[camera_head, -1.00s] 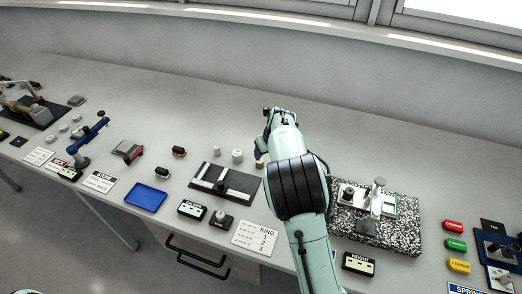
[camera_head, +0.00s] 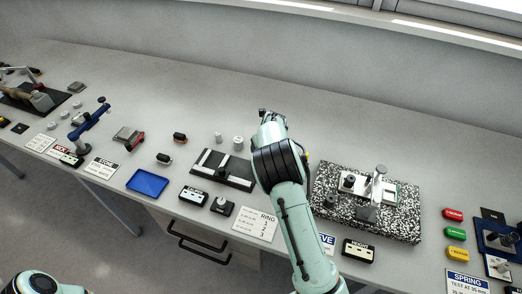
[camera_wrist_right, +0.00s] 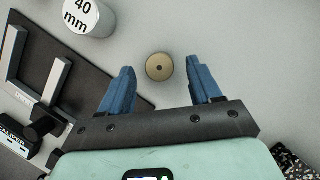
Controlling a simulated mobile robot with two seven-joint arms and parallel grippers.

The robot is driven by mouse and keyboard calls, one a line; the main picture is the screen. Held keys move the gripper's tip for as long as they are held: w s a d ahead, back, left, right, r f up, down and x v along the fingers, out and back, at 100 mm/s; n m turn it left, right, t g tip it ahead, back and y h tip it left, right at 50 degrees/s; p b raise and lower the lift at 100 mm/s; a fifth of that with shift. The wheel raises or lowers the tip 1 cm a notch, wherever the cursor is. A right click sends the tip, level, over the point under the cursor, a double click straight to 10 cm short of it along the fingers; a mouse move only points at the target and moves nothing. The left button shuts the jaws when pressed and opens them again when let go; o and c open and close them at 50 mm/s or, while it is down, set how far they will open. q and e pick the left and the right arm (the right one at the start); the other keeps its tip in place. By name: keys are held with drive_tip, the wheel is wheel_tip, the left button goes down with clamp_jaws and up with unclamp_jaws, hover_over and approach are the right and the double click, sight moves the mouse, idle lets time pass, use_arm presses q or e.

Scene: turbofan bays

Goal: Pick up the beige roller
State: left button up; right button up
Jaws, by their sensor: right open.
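The beige roller (camera_wrist_right: 159,67) shows in the right wrist view as a round tan disc with a small dark centre hole, seen end-on on the grey bench. My right gripper (camera_wrist_right: 161,76) is open, with its two blue fingers on either side of the roller's near edge and a gap on each side. Nothing is held, and I cannot tell how high the fingertips are above the bench. In the head view my right arm (camera_head: 275,165) covers the roller and the fingers. My left gripper is out of view.
A white cylinder marked 40 mm (camera_wrist_right: 88,17) stands left of the roller. A dark caliper plate (camera_head: 240,180) lies left of my right arm. A speckled block (camera_head: 400,226) with a metal stand is to the right. The bench behind is clear.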

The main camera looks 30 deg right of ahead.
drive_tip(key=shift+x, duration=0.9)
clamp_jaws()
drive_tip(key=shift+r, duration=0.1)
drive_tip(key=shift+r, duration=0.1)
